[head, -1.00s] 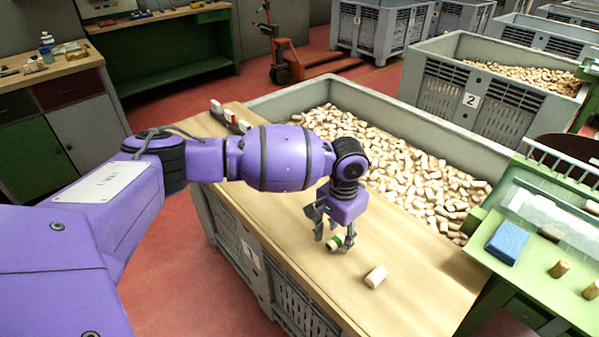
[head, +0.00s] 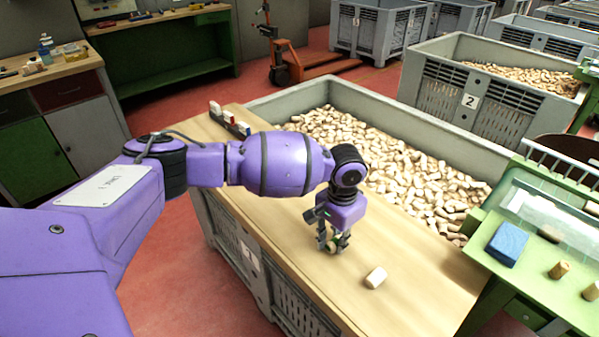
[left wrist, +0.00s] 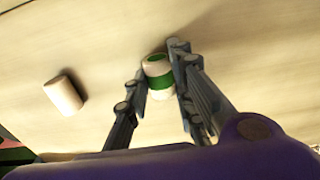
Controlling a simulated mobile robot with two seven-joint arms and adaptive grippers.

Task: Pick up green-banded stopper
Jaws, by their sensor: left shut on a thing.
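The green-banded stopper is a pale cork with a green band. It shows clearly in the left wrist view (left wrist: 158,76), between the two fingers. In the head view the fingers mostly hide it. My left gripper (head: 334,246) is shut on it, low at the wooden board; it also shows in the left wrist view (left wrist: 160,92). I cannot tell whether the stopper touches the board. A plain pale stopper (head: 376,277) lies on the board, to the right of and nearer than the gripper; it also shows in the left wrist view (left wrist: 63,95). My right gripper is not in view.
The wooden board (head: 415,290) lies along the near side of a grey crate (head: 290,101) full of loose corks. A small rack (head: 229,118) stands at the board's far left.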

